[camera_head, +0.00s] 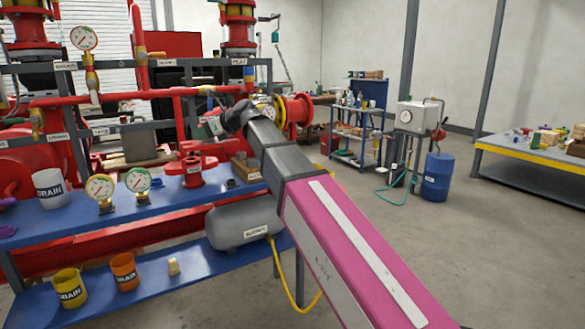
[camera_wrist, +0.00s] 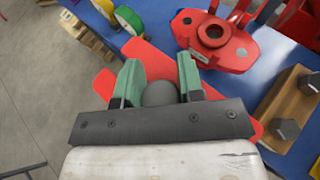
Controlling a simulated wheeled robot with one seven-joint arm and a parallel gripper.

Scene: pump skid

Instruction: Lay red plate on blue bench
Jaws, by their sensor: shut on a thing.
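In the wrist view my gripper (camera_wrist: 160,78) has its green fingers closed around a round grey knob (camera_wrist: 160,94). A flat red plate (camera_wrist: 150,58) lies directly beneath the knob, with arms reaching out past the fingers on both sides; it appears to hang from the knob. The blue bench (camera_wrist: 174,22) is below and beyond it, and I cannot tell whether the plate touches it. In the head view the blue bench (camera_head: 150,208) is at left.
A red flange (camera_wrist: 213,35) and a wooden block with bolts (camera_wrist: 290,108) crowd the bench near the plate. Gauges (camera_head: 100,187) and a white DRAIN cup (camera_head: 50,187) stand farther left. A grey tank (camera_head: 243,222) is under the bench top. Open floor (camera_head: 480,235) lies to the right.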

